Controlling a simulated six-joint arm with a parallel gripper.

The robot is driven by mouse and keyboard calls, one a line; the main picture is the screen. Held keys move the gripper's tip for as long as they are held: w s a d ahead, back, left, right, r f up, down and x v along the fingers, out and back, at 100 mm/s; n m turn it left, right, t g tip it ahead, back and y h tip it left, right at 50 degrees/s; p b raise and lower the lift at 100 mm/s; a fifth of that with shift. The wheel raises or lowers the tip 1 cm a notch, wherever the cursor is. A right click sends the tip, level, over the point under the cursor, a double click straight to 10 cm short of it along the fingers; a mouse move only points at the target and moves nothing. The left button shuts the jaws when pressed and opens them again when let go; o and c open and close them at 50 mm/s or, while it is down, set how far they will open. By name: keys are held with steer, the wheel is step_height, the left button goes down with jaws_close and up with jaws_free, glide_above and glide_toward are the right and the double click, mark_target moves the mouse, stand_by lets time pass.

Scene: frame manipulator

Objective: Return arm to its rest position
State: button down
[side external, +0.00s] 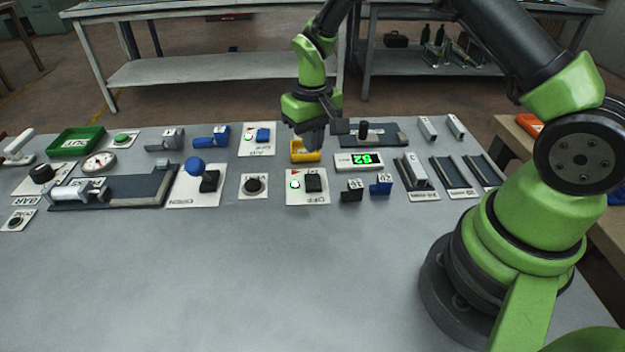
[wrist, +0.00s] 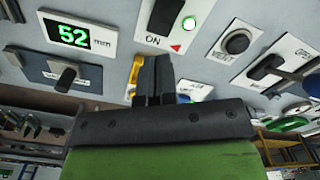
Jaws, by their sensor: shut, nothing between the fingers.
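My green arm reaches in from the right in the side view. My gripper (side external: 313,140) points down over the far middle of the grey table (side external: 250,280), close to the yellow tray (side external: 306,156). In the wrist view my gripper (wrist: 153,62) has its dark fingers together with nothing between them. The yellow tray shows partly behind the fingers there (wrist: 135,72). I cannot tell whether the fingertips touch anything.
A green "52 mm" display (side external: 366,160) stands right of my gripper. A switch panel (side external: 308,187) lies in front, and a blue-knobbed lever (side external: 195,167) rises to the left. Grey rails (side external: 450,174) stand at right. The front of the table is clear.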

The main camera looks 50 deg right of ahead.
steer(key=shift+r, duration=0.2)
steer(key=s+a+r+t, duration=0.1)
steer(key=s+r+t, duration=0.15)
steer(key=r, duration=0.65)
steer(key=s+a+r+t, duration=0.15)
steer(key=s+r, duration=0.25)
steer(key=r, duration=0.4)
steer(key=s+a+r+t+y, duration=0.1)
steer(key=s+r, duration=0.2)
steer(key=s, duration=0.4)
steer(key=s+a+r+m+t+y, duration=0.1)
steer(key=s+a+r+t, duration=0.1)
steer(key=s, duration=0.5)
steer(key=shift+s+r, duration=0.35)
steer(key=shift+r, duration=0.15)
